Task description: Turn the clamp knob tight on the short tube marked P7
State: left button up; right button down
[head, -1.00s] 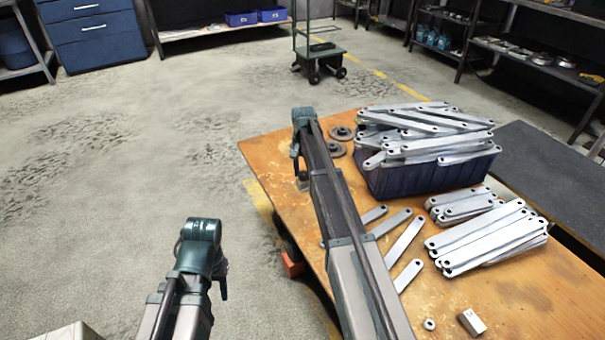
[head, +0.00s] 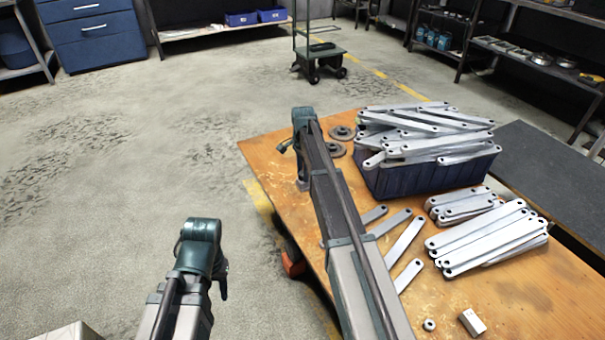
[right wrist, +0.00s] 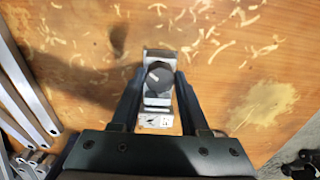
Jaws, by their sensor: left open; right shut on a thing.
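In the right wrist view, a dark round knob (right wrist: 159,75) with a light mark sits on a silver metal piece, seemingly the short tube's clamp (right wrist: 158,54). A white label (right wrist: 155,121) shows at its near end; I cannot read its marking. My right gripper (right wrist: 160,77) is shut on the knob, one finger on each side. In the head view, a small grey part of the clamp (head: 303,185) shows at the table's left edge, mostly hidden by my right arm. My left gripper (head: 223,289) is open, away from the table over the floor, mostly hidden by its arm.
The wooden table (head: 480,300) holds a dark blue crate (head: 430,182) heaped with brackets, stacked brackets (head: 490,235), loose brackets (head: 405,240), two dark discs (head: 341,133), a ring (head: 429,325) and a metal block (head: 472,321). Floor left of the table is clear.

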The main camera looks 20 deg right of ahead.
jog(key=m, duration=0.9)
jog(key=c, duration=0.6)
grip_release()
jog(key=shift+m, duration=0.4)
jog(key=shift+o, duration=0.2)
jog(key=shift+r, duration=0.15)
notch_tip(320, 180, up, 6)
jog(key=p, duration=0.6)
